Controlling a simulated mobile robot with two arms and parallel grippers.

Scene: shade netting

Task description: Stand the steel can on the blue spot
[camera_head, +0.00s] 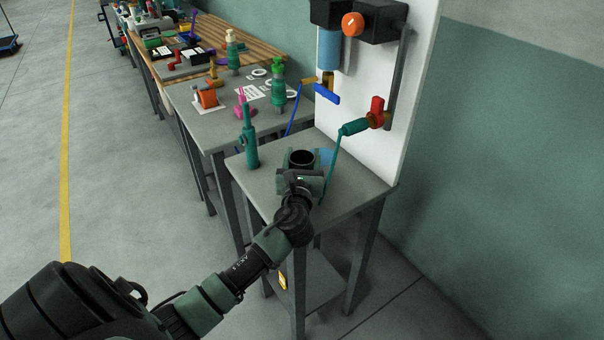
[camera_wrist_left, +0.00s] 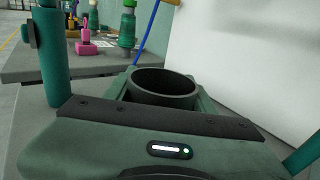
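The steel can (camera_head: 302,158) is a dark open-topped cylinder, upright at the small grey table near the white panel. Its round rim also shows in the left wrist view (camera_wrist_left: 163,83). The blue spot (camera_head: 327,156) shows just right of the can; part of it may be hidden. My left gripper (camera_head: 301,177) is at the can, with its green fingers on both sides and no visible gap, so it looks shut on the can. The can's base is hidden, so I cannot tell whether it touches the tabletop. My right gripper is not in view.
A teal upright tool (camera_head: 250,138) stands left of the can. The front of the small tabletop (camera_head: 345,196) is clear.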

